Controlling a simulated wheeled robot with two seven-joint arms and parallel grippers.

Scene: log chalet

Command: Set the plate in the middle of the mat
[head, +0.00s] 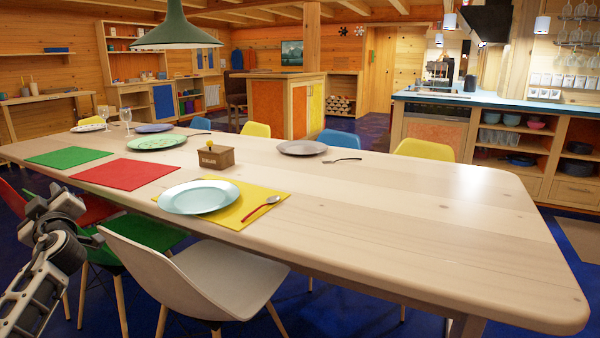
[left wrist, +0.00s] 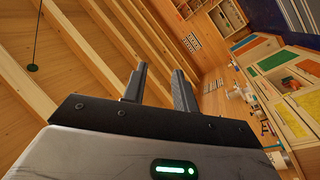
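A pale blue plate (head: 198,196) lies flat on the left part of the yellow mat (head: 244,207), off its middle, with its left side reaching the mat's left edge. A spoon with a red handle (head: 262,208) lies on the mat's right side. My left arm is at the lower left in the head view, beside the table and away from the plate. In the left wrist view my left gripper (left wrist: 160,82) has its two fingers apart, with nothing between them, and points towards the ceiling. My right gripper is not in view.
A wooden box (head: 216,157) stands just behind the yellow mat. A red mat (head: 125,174) and a green mat (head: 68,157) lie to the left. A grey plate (head: 302,147) and a green plate (head: 157,142) are farther back. A white chair (head: 200,278) stands in front. The table's right is clear.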

